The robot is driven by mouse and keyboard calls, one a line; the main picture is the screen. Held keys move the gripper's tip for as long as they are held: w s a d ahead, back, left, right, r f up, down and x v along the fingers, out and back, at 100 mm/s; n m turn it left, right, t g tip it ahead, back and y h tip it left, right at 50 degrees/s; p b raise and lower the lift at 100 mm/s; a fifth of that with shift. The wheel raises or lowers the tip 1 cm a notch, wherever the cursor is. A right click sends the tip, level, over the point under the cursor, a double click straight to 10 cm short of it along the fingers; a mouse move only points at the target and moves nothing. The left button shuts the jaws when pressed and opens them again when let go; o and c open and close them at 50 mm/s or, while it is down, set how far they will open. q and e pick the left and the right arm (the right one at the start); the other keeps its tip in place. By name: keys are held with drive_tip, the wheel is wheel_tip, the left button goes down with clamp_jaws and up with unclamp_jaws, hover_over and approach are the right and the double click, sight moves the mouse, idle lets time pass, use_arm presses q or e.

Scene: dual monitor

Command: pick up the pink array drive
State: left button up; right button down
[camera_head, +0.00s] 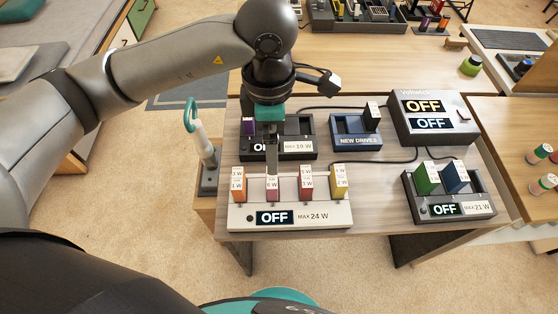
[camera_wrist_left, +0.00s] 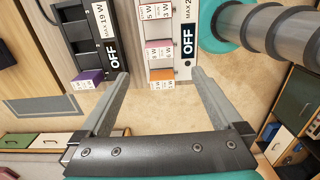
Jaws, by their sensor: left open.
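The pink array drive (camera_head: 272,190) stands upright in the front white dock (camera_head: 290,217), between an orange drive (camera_head: 239,187) and a red drive (camera_head: 306,186). A yellow drive (camera_head: 338,180) stands at the dock's right end. My left gripper (camera_head: 271,165) points down just above and behind the pink drive, partly overlapping it in the head view. In the left wrist view its fingers are spread apart with nothing between them (camera_wrist_left: 160,80). There the pink drive (camera_wrist_left: 158,49) shows beyond the fingertips, with the orange drive (camera_wrist_left: 161,75) nearer. My right gripper is not in view.
A dark dock (camera_head: 300,150) with a purple drive (camera_head: 248,127) stands close behind the gripper. A blue NEW DRIVES tray (camera_head: 357,142) holds a black drive. A grey display box (camera_head: 433,118) and a dock with green and blue drives (camera_head: 450,205) stand at right.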

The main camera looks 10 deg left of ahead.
use_arm(q)
drive_tip(key=b, duration=0.1)
hover_over(272, 177)
wheel_tip(272, 177, down, 6)
drive_tip(key=shift+s+r, duration=0.15)
drive_tip(key=shift+r, duration=0.1)
wheel_tip(272, 177, down, 4)
drive_tip(key=shift+d+b, duration=0.1)
drive_tip(key=shift+b, duration=0.2)
drive_tip(key=shift+f, duration=0.65)
wheel_tip(272, 177, down, 4)
drive_tip(key=shift+f+b, duration=0.2)
drive_tip(key=shift+b, duration=0.25)
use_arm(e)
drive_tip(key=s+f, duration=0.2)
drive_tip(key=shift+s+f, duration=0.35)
use_arm(q)
drive_tip(key=shift+c, duration=0.4)
drive_tip(key=c, duration=1.2)
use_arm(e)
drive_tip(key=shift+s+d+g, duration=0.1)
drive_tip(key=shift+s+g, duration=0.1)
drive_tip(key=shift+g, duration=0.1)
